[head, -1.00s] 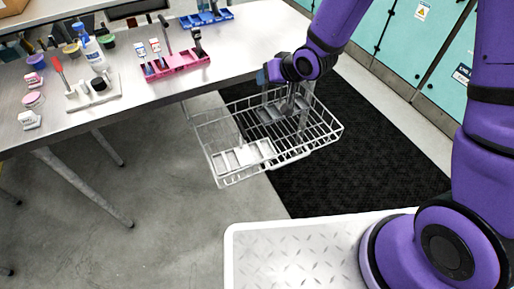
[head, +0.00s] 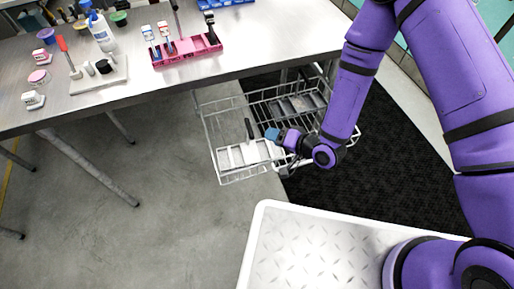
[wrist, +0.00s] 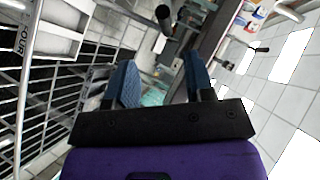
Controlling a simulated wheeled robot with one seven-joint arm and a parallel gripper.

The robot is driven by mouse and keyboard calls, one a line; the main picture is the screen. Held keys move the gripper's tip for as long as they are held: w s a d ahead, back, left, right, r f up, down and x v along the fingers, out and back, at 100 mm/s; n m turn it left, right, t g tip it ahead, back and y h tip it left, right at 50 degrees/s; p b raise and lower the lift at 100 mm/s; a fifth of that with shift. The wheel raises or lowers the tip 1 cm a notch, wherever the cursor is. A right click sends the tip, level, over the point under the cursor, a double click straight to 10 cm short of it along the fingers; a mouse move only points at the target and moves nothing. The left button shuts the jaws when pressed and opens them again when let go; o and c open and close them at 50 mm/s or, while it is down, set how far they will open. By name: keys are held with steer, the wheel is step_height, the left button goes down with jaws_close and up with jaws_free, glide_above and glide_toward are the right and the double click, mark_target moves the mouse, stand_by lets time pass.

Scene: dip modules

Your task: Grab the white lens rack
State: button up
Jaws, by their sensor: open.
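The white lens rack (head: 238,157) lies in the left part of a wire basket (head: 222,181) below the table edge, in the head view. A dark upright handle-like piece (head: 248,128) stands at its back; a dark rod end (wrist: 163,14) shows ahead of the fingers in the wrist view. My gripper (head: 271,134) is just right of that handle, above the rack's right end. In the wrist view my gripper (wrist: 160,68) has its two blue fingers apart with nothing between them. White compartments (wrist: 58,40), probably the rack, show at upper left. My wrist hides the basket's front right.
A grey rack (head: 300,103) lies in the basket's right rear. The steel table (head: 180,85) above holds a pink rack (head: 187,50), a white tray (head: 98,75), bottles and tubs. A white platform (head: 320,245) stands in front.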

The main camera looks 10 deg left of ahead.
mark_target(250, 128)
steer(key=shift+r+x, duration=0.15)
steer(key=shift+x, duration=2.55)
steer(key=shift+r+x, duration=0.15)
steer(key=shift+x, duration=2.5)
steer(key=shift+a, duration=0.15)
jaws_close()
